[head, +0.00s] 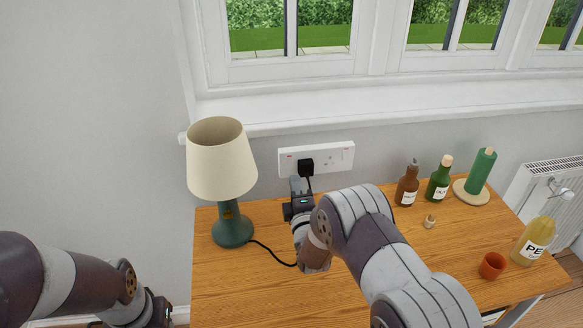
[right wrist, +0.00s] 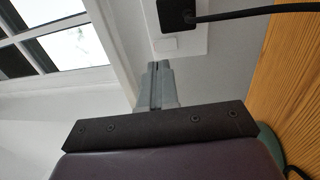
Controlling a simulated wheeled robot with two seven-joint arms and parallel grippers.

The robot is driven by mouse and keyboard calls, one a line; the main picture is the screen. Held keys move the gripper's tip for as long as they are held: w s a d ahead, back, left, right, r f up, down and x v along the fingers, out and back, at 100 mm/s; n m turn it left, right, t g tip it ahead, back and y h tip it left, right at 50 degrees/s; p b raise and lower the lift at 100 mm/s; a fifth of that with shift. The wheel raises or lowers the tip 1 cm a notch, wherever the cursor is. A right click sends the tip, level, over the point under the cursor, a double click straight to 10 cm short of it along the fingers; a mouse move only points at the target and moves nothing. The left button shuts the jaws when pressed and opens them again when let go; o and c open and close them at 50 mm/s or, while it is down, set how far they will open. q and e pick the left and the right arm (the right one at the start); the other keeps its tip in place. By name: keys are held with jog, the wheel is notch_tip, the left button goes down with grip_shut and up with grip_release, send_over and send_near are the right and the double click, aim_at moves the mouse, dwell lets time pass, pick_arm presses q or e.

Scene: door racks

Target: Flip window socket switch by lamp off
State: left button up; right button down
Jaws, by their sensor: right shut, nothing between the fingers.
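The white double socket (head: 336,157) is on the wall under the window sill, right of the lamp (head: 222,162). A black plug (head: 306,166) with a cable sits in its left half. My right gripper (head: 299,184) is shut and empty, with its fingertips just below the left part of the socket. In the right wrist view the shut fingers (right wrist: 159,66) point at the socket plate (right wrist: 188,42), close to a small pale switch (right wrist: 165,45) beside the plug (right wrist: 176,13). I cannot tell whether they touch it. My left gripper (head: 157,312) is low at the bottom left, its fingers unclear.
The wooden tabletop (head: 235,290) lies below the socket. A brown bottle (head: 407,186), a green bottle (head: 439,180), a green roll on a stand (head: 480,172), an orange cup (head: 492,265) and a yellow bottle (head: 533,240) stand at right. The lamp's cable crosses the table.

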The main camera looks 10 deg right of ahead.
aim_at(290, 159)
jog(key=w, duration=0.6)
jog(key=shift+w+r, duration=0.2)
jog(key=shift+r, duration=0.2)
